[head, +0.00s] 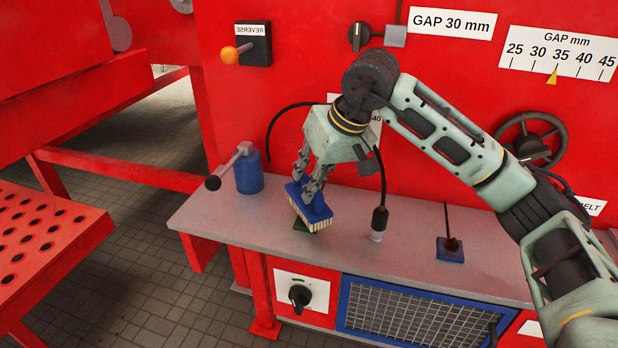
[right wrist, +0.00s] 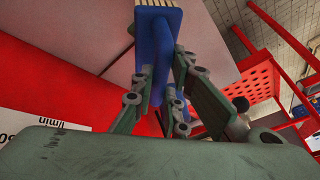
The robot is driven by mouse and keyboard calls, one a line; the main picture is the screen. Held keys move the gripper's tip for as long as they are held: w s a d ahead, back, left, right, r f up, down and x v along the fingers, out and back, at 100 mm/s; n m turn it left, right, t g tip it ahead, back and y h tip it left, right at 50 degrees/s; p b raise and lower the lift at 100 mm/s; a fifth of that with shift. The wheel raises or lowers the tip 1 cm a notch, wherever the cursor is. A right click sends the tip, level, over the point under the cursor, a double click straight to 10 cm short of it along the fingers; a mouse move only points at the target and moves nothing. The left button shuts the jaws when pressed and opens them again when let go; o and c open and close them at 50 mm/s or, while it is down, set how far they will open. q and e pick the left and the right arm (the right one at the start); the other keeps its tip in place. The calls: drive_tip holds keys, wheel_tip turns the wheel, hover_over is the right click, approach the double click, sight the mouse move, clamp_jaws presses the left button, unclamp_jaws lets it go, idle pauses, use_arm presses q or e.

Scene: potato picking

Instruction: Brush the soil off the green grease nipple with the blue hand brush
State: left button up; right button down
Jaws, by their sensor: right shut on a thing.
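The blue hand brush (head: 318,211) is held by my right gripper (head: 308,185) above the grey bench top, its pale bristles facing down. In the right wrist view the brush (right wrist: 152,62) sits between the fingers of my right gripper (right wrist: 160,85). A dark green piece (head: 301,227), which looks like the base of the green grease nipple, shows just under and beside the bristles. The brush hides most of it, so I cannot tell whether they touch or how much soil is on it. My left gripper is not in view.
A red panel rises behind. The bench front between hose and blue base is clear.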

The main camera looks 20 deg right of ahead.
drive_tip(key=shift+s+d+f+b, duration=0.15)
drive_tip(key=shift+s+b, duration=0.25)
drive_tip(key=shift+s, duration=0.6)
drive_tip(key=shift+w+a+p, duration=0.2)
drive_tip(key=shift+w+p, duration=0.05)
drive_tip(key=shift+w, duration=0.75)
drive_tip(key=shift+w+a+p, duration=0.15)
drive_tip(key=shift+w+p, duration=0.05)
drive_tip(key=shift+w, duration=0.8)
drive_tip(key=shift+s+d+b, duration=0.2)
drive_tip(key=shift+s+b, duration=0.3)
drive_tip(key=shift+s, duration=0.5)
drive_tip(key=shift+s+d+b, duration=0.2)
drive_tip(key=shift+s+b, duration=0.3)
drive_tip(key=shift+s, duration=0.5)
drive_tip(key=shift+w+a+r+p, duration=0.15)
drive_tip(key=shift+w+p, duration=0.15)
drive_tip(key=shift+w, duration=0.5)
drive_tip(key=shift+w+a+r+p, duration=0.15)
drive_tip(key=shift+w+p, duration=0.1)
drive_tip(key=shift+w, duration=0.5)
drive_tip(key=shift+w+a+f, duration=0.1)
drive_tip(key=shift+w+f, duration=0.05)
drive_tip(key=shift+w, duration=0.3)
drive_tip(key=shift+s+d+b, duration=0.2)
drive_tip(key=shift+s+b, duration=0.25)
drive_tip(key=shift+s, duration=0.55)
